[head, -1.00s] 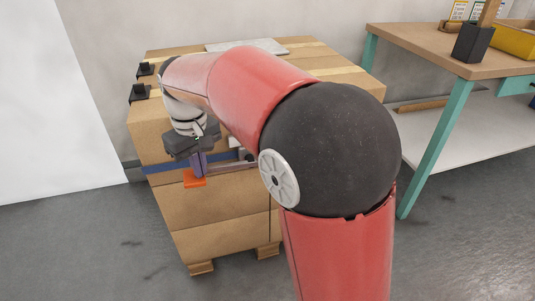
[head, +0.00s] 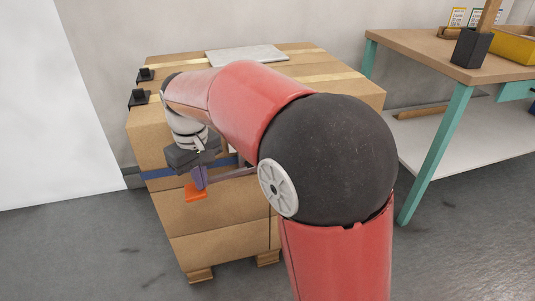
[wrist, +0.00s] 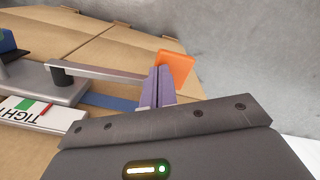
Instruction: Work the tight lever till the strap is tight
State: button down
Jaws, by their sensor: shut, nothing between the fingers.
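The tight lever is a grey bar (wrist: 105,73) running from a dark round pivot to an orange end plate (wrist: 175,69). The orange plate also shows in the head view (head: 195,192), standing out from the front of the carton stack. My gripper (wrist: 161,72) is shut and empty, its purple fingers upright against or just beside the lever's outer end; exact contact is unclear. In the head view my gripper (head: 200,180) sits just above the orange plate. A white label reading "TIGHT" (wrist: 30,114) lies beside the pivot. The blue strap (head: 160,173) crosses the carton front; its tautness is unclear.
The cardboard cartons (head: 205,215) stand on a pallet, with a grey plate (head: 246,54) and black corner pieces (head: 139,97) on top. A workbench (head: 450,55) with teal legs stands at right. Floor left of the stack is clear. My arm hides the stack's right front.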

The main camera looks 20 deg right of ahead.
notch_tip(320, 180, up, 8)
jog(key=p, duration=0.6)
jog(key=shift+r+p, duration=0.2)
jog(key=shift+p, duration=0.2)
jog(key=shift+f, duration=0.15)
jog(key=shift+f+b, duration=3.25)
jog(key=shift+f, duration=1.6)
notch_tip(320, 180, up, 10)
jog(key=p, duration=0.8)
jog(key=shift+f, duration=0.15)
